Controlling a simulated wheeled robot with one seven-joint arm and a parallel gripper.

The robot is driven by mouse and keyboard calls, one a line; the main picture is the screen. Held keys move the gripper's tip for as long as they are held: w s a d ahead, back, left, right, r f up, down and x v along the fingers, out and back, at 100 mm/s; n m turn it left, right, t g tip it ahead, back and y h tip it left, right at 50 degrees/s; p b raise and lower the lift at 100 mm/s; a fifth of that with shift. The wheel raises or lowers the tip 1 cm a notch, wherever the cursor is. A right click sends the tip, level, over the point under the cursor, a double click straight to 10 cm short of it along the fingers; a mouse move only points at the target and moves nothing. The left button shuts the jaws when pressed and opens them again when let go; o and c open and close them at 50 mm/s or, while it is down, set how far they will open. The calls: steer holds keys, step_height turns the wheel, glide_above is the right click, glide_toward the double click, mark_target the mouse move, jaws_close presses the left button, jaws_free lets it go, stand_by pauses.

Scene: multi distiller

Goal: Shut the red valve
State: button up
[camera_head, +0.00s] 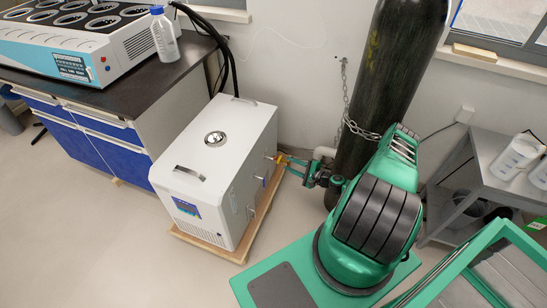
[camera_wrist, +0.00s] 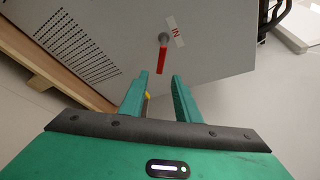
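The red valve (camera_wrist: 162,58) shows in the wrist view as a short red lever hanging from a round grey fitting on a grey panel. A label reading "IN" is beside the fitting. My gripper (camera_wrist: 160,77) is open, its two green fingers pointing at the panel. The lever's lower end appears between the fingertips; I cannot tell whether they touch it. In the head view my gripper (camera_head: 286,165) is at the right side of the white box (camera_head: 207,160), and the red lever cannot be made out clearly there.
Something yellow (camera_wrist: 148,96) is partly hidden behind the left finger. The box stands on a wooden pallet (camera_head: 213,248). A dark gas cylinder (camera_head: 395,70) with a chain stands behind my arm. A lab bench (camera_head: 135,85) is at left, and a grey side table (camera_head: 475,165) is at right.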

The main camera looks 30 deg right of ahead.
mark_target(276, 158)
steer(key=x, duration=1)
steer(key=shift+s, duration=0.1)
jaws_close()
